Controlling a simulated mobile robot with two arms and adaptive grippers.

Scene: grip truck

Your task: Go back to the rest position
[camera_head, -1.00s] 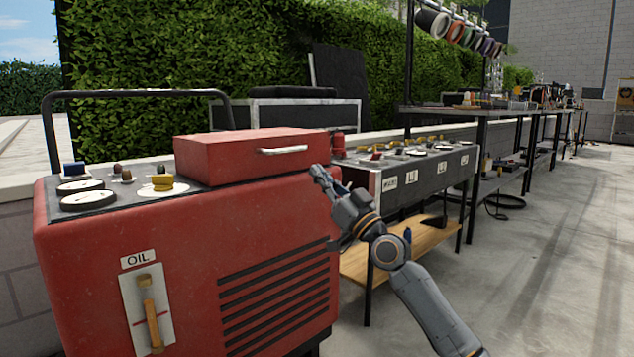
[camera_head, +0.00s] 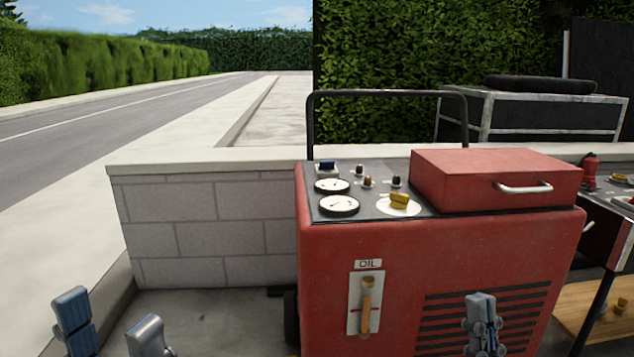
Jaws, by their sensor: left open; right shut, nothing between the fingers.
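My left gripper (camera_head: 110,322) shows at the bottom left corner, its two fingers spread apart and empty. My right gripper (camera_head: 482,312) shows at the bottom right, its fingers together with nothing between them. It stands in front of the vents on the red machine (camera_head: 330,290) in the picture; I cannot tell the gap between them. The rest of both arms is outside the view.
The red machine carries gauges, a yellow knob (camera_head: 399,201) and a red box with a silver handle (camera_head: 524,188). A low block wall (camera_head: 215,225) stands behind. Part of a dark control table (camera_head: 608,230) is at the right edge. Paved floor is at lower left.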

